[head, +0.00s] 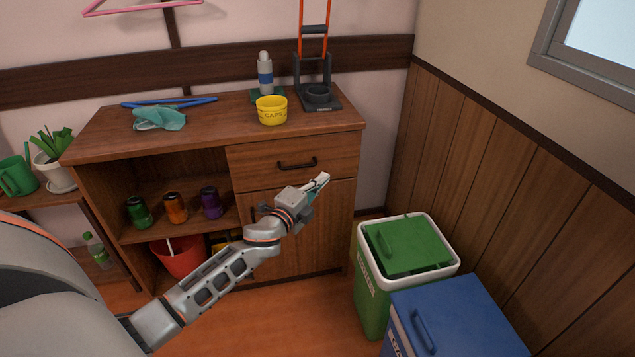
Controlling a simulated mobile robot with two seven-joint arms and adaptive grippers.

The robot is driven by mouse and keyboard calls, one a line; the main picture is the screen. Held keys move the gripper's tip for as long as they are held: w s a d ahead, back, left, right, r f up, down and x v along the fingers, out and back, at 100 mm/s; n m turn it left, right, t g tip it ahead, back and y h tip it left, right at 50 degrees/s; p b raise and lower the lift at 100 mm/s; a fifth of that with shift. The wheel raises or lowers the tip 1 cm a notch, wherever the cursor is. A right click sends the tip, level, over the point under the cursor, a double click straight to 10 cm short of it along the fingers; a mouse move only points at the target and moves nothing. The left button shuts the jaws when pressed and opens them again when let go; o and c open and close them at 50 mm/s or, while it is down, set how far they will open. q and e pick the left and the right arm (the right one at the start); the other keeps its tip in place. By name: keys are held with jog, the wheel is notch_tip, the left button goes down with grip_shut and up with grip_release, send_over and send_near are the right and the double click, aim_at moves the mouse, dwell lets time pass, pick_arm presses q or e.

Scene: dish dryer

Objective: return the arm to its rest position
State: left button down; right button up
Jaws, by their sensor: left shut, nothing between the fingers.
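My left gripper (319,186) is shut and empty. It is stretched out in front of the wooden cabinet (200,140), below the drawer handle and before the lower door. My left arm reaches in from the lower left and hides part of that door and the lower shelf. I cannot tell from this one view whether the gripper touches the door. My right gripper is not in view.
On the cabinet top are a yellow cup (271,111), a bottle (265,75), a teal cloth (160,118) and a dark stand (318,97). Several jars stand on the shelf. A green bin (372,300) and a blue bin (465,320) stand at right.

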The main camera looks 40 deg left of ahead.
pick_arm(q)
jog(key=s+d+f+n+g+h+p, duration=0.1)
jog(key=s+d+n+p, duration=0.3)
jog(key=s, duration=1)
jog(key=s+d+f+n+g+h+p, duration=0.1)
jog(key=s+d+f+n+g+p, duration=0.3)
jog(key=s+d, duration=0.7)
jog(key=s+d+f+n+g+h+p, duration=0.1)
jog(key=s+d+n+p, duration=0.3)
jog(key=s, duration=1.3)
jog(key=d+f+g+p, duration=0.1)
jog(key=d+p, duration=0.2)
jog(key=d, duration=0.1)
jog(key=shift+f+n+h, duration=0.4)
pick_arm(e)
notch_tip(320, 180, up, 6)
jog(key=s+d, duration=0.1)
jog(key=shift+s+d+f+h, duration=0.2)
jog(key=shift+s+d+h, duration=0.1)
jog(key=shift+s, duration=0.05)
